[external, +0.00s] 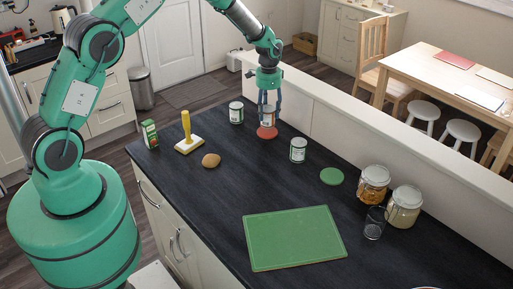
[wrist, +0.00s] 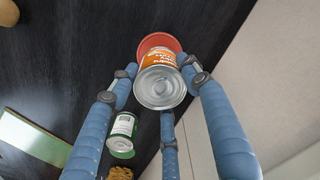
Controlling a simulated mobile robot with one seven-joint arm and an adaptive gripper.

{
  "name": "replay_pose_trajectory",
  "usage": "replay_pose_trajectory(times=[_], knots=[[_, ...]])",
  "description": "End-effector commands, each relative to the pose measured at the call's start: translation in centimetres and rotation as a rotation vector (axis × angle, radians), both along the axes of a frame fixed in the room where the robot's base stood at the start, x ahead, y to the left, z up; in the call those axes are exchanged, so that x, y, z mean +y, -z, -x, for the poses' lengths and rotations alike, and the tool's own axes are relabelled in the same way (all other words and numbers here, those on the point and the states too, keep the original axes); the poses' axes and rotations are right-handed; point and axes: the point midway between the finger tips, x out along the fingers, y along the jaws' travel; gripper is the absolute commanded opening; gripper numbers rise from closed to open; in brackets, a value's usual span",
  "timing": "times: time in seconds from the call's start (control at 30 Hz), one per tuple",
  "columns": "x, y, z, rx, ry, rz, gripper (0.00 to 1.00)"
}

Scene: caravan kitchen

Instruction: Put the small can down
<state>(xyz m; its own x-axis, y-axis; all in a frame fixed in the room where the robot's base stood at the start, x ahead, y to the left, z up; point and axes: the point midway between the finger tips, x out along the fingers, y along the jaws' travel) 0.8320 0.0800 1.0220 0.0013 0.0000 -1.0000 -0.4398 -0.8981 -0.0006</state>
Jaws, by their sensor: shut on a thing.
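The small can (external: 267,118), with an orange and white label and a silver lid, is upright between the blue fingers of my gripper (external: 268,108). In the wrist view the can (wrist: 160,82) shows its lid towards the camera, with fingers around its sides. My gripper (wrist: 163,88) is shut on it. A round red mat (external: 267,133) lies on the dark worktop directly under the can; it also shows behind the can in the wrist view (wrist: 158,40). I cannot tell whether the can touches the mat or hangs just above it.
Green-and-white cans stand to the left (external: 236,113) and right (external: 298,150) of my gripper. A round green mat (external: 332,176), glass jars (external: 373,184) and a green board (external: 294,238) lie further right. A low white wall (external: 345,125) runs close behind.

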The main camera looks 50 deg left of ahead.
Motion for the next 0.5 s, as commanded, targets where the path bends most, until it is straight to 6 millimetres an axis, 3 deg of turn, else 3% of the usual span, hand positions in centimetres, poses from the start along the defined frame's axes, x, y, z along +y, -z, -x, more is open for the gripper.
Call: replay_pose_trajectory(times=[0.3, 0.5], knots=[[0.0, 2.9, 0.0, 0.001, 0.000, 0.000, 0.14], [0.0, 3.1, 0.0, 0.000, 0.000, 0.000, 0.14]])
